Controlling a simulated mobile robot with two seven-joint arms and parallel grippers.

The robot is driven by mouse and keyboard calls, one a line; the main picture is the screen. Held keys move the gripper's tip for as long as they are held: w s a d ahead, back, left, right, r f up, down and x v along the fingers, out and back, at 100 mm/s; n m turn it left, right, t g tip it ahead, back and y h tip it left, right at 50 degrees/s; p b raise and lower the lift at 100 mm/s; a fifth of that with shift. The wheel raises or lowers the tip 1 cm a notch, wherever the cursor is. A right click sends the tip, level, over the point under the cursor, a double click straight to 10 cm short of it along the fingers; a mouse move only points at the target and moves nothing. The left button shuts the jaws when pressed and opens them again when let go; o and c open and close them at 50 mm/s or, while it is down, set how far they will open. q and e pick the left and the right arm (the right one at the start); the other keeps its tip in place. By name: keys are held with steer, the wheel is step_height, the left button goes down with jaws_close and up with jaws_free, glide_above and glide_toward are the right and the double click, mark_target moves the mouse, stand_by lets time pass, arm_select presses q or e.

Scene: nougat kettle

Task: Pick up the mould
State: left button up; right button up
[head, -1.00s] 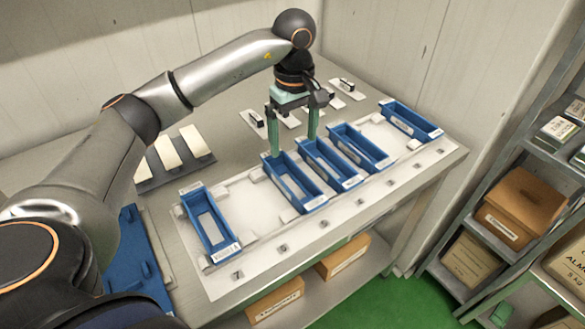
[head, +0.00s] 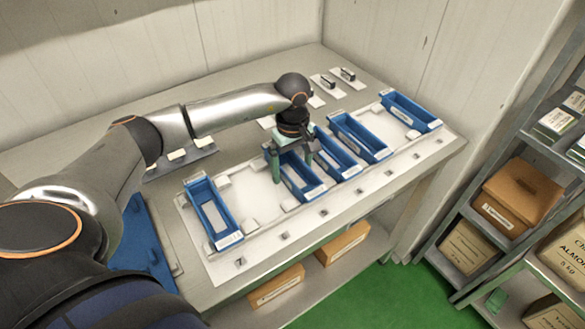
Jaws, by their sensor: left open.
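Several blue open-topped moulds stand in a row on a white board on the bench. One mould (head: 213,215) is at the left, apart from the others. Another mould (head: 306,186) lies under my left gripper (head: 291,174). The gripper is open and points down, with its green fingers at about the far end of that mould, one on each side of it. I cannot tell whether they touch it. The wrist hides part of this mould and of the mould to its right (head: 338,164). My right gripper is not in view.
More moulds stand to the right, one close by (head: 360,137) and one at the far right end (head: 411,112). The white board (head: 250,190) has a bare stretch between the left mould and the group. A shelf with boxes (head: 522,200) stands right of the bench.

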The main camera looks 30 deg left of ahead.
arm_select(q)
steer(key=shift+f, duration=0.1)
steer(key=shift+c, duration=0.2)
jaws_close()
stand_by(0.5)
